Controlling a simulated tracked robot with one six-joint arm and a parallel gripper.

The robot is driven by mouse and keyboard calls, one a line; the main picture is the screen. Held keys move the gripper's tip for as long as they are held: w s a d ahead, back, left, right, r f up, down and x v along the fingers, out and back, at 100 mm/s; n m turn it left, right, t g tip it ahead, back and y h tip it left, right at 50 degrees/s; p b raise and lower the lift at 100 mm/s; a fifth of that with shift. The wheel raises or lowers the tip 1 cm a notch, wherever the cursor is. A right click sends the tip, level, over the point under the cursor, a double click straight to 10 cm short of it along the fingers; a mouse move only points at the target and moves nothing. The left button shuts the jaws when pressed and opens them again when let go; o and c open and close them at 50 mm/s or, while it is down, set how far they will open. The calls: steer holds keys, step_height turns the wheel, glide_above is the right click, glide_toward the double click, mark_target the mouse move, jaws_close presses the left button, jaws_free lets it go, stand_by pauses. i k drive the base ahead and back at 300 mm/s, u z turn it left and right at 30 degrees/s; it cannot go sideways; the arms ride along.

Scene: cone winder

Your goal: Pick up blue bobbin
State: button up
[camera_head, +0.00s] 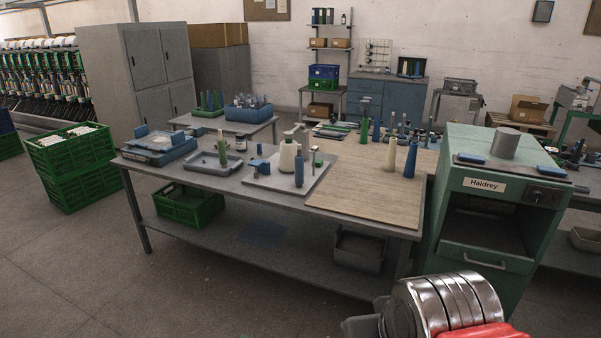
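A tall blue bobbin (411,160) stands upright near the right end of the long grey workbench, on its wooden board, beside a cream bobbin (390,155). A smaller dark blue bobbin (299,170) stands on a grey tray near the bench's middle. The picture does not tell which one the task means. Part of my arm, banded metal and red, shows at the bottom right, below and in front of the bench. My gripper's fingers are not visible.
The grey bench (235,190) has a green crate (188,204) on its lower shelf. A green cabinet (470,215) labelled Haldrey stands close at its right end. Stacked green crates (72,160) stand at the left. The floor (90,265) in front of the bench is clear.

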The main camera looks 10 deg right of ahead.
mark_target(299, 159)
steer(key=i, duration=1.3)
steer(key=u, duration=0.45)
steer(key=i, duration=1.5)
steer(key=u, duration=0.3)
